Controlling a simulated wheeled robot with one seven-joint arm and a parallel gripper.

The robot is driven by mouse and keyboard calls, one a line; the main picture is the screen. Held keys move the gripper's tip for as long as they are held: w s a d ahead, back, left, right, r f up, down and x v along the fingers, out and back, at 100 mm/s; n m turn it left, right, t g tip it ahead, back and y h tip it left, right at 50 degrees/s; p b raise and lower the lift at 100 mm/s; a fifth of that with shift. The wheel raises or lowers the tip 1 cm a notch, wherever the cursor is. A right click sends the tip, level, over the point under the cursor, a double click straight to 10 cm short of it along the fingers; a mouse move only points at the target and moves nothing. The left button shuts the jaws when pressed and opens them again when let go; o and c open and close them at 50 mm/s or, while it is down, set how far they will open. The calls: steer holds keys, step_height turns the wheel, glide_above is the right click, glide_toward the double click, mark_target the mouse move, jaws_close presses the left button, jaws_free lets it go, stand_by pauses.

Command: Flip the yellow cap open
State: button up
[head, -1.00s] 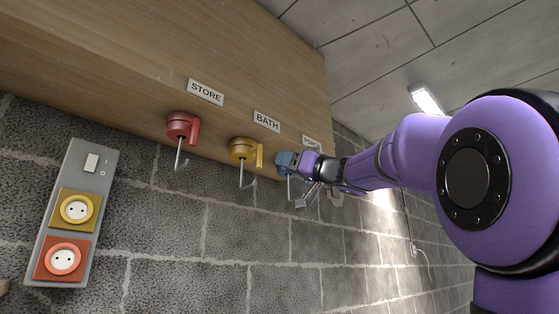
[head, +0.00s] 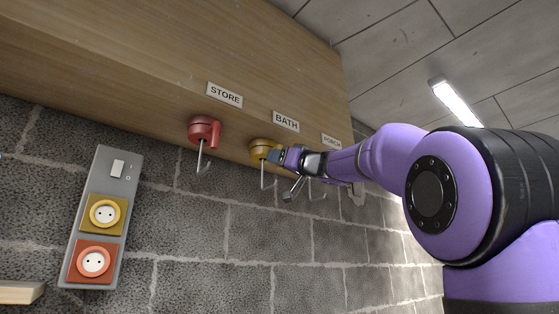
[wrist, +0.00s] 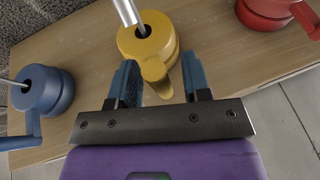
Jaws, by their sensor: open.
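The yellow cap (head: 259,149) sits under the wooden board below the BATH label, with a metal hook hanging from it. In the wrist view the yellow cap (wrist: 149,42) is round, with a tab (wrist: 156,80) sticking out toward me. My gripper (head: 277,156) is at the right side of the cap. In the wrist view my gripper (wrist: 158,66) is open, with one blue finger on each side of the tab. Gaps show between the fingers and the tab. In the head view the fingers partly hide the tab.
A red cap (head: 204,129) with a hook is left of the yellow one, under the STORE label. A blue cap (wrist: 45,90) shows in the wrist view; my arm hides it in the head view. A socket panel (head: 125,193) is on the block wall.

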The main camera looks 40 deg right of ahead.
jaws_close()
steer(key=shift+d, duration=0.1)
steer(key=w+d+n+g+y, duration=0.2)
steer(key=d+n+g+y, duration=0.3)
steer(key=n+g+y, duration=0.4)
steer(key=shift+w+d+g+y, duration=0.35)
steer(key=shift+g+y, duration=0.65)
steer(key=shift+y, duration=1.2)
